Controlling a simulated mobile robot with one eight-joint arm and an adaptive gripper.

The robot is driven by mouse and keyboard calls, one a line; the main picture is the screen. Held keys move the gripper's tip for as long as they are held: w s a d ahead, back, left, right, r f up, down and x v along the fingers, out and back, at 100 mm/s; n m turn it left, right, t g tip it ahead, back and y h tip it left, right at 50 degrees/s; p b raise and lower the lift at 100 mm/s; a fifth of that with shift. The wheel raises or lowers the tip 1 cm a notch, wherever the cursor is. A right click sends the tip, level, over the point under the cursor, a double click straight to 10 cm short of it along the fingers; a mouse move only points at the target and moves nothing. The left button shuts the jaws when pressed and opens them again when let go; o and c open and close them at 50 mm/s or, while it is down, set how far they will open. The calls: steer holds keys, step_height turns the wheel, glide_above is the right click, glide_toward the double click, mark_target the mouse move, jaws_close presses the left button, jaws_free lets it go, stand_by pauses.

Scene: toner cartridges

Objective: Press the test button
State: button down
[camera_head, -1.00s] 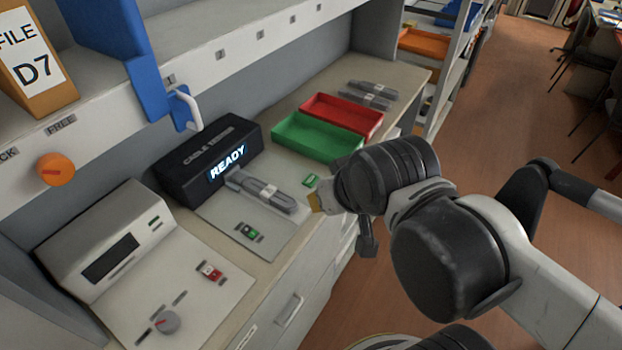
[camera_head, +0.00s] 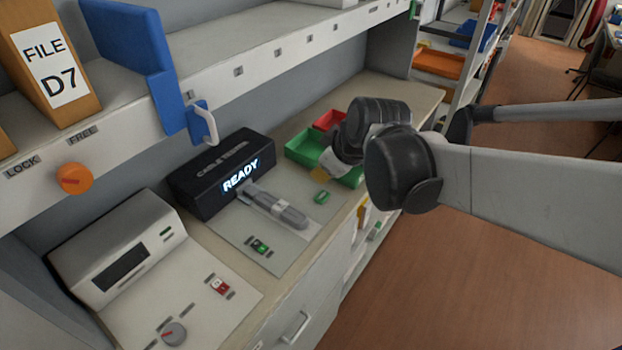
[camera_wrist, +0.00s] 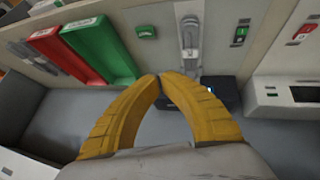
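A small green button (camera_head: 321,197) sits on the bench near its front edge, right of the cable tester; it also shows in the wrist view (camera_wrist: 146,31). I cannot read its label. The black cable tester (camera_head: 215,180) displays READY, and a bundled grey cable (camera_head: 275,208) reaches from its front. A green rocker switch (camera_head: 260,246) is on the plate before it. My gripper (camera_wrist: 160,76) has yellow fingers with their tips together and nothing visible between them. In the head view its yellow tip (camera_head: 320,174) appears just beyond the button, apart from it; its height is unclear.
A green tray (camera_head: 305,148) and a red tray (camera_head: 328,120) lie behind my gripper, partly hidden. A pale console (camera_head: 120,250) with a red switch (camera_head: 220,287) and knob (camera_head: 174,332) stands at front left. An orange knob (camera_head: 74,179) and blue bracket (camera_head: 165,85) are on the shelf.

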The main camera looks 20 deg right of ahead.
steer(key=w+d+f+n, duration=0.4)
steer(key=w+f+n, duration=0.1)
steer(key=w, duration=0.4)
steer(key=shift+w+f+y, duration=0.2)
steer(key=shift+f+y, duration=0.2)
steer(key=shift+f, duration=0.1)
steer(key=b, duration=0.7)
glide_toward(316, 191)
steer(key=x, duration=0.5)
steer(key=shift+w, duration=0.4)
steer(key=shift+f+b, duration=0.2)
steer(key=shift+b, duration=0.15)
steer(key=shift+f+b, duration=0.35)
steer(key=shift+f, duration=0.05)
stand_by(0.5)
steer(key=shift+r, duration=0.1)
steer(key=shift+r+p, duration=0.7)
steer(key=shift+r, duration=0.05)
